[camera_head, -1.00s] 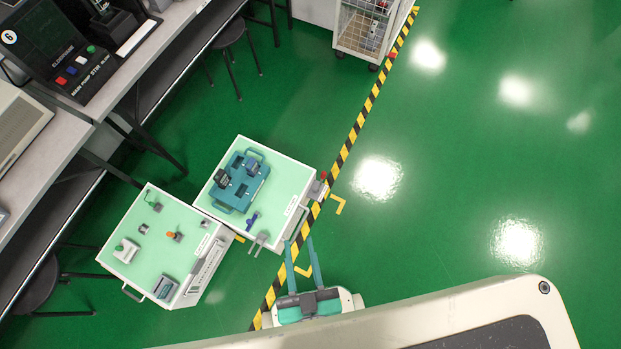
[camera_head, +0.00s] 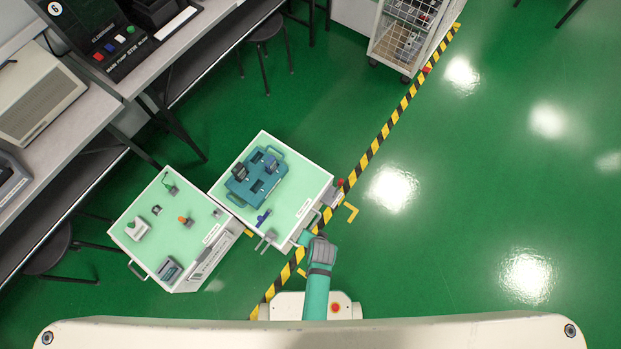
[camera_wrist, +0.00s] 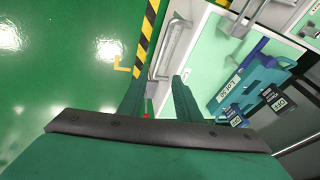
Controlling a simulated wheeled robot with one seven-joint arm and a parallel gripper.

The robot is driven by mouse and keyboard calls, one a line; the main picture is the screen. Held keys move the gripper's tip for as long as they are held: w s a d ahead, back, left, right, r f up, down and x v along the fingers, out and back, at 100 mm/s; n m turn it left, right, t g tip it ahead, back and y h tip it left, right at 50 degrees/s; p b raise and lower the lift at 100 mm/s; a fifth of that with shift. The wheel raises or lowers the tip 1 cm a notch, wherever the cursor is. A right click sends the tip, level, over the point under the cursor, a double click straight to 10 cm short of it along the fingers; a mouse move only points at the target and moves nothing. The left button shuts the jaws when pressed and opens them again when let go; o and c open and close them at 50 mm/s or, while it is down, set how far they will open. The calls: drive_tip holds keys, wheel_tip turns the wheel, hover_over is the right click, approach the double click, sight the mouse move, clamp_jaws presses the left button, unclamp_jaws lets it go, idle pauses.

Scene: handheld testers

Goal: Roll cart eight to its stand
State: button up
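Two white carts with pale green tops stand close together in the head view, and their numbers are too small to read. The right cart (camera_head: 291,205) carries a teal tray (camera_head: 241,192) with dark testers; its handle (camera_head: 311,223) is at the lower right side. The left cart (camera_head: 165,238) holds small loose parts. My gripper (camera_head: 303,238) is beside the right cart's handle. In the wrist view my gripper (camera_wrist: 160,75) has its two teal fingers apart, with a grey handle (camera_wrist: 174,45) just beyond and partly between them. Contact cannot be told.
Yellow corner marks (camera_head: 351,212) lie on the floor around the right cart. Black-yellow tape (camera_head: 392,118) runs diagonally past it. A bench (camera_head: 100,105) with stools (camera_head: 47,250) is at left. A wire cage cart (camera_head: 405,40) stands at the top. Green floor at right is clear.

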drive_tip(key=shift+w+a+f+m+g+y, duration=0.25)
drive_tip(key=shift+w+f+g, duration=0.45)
drive_tip(key=shift+f, duration=1.65)
drive_tip(key=shift+w+a+f+m+g+y, duration=0.25)
drive_tip(key=shift+w+f, duration=0.7)
drive_tip(key=shift+f, duration=1.35)
drive_tip(key=shift+w+a+f+m+g+y, duration=0.1)
drive_tip(key=shift+w+a+f+g, duration=0.4)
drive_tip(key=shift+f, duration=1.85)
drive_tip(key=shift+w+d, duration=0.2)
drive_tip(key=shift+w, duration=0.15)
drive_tip(key=shift+c, duration=0.7)
clamp_jaws()
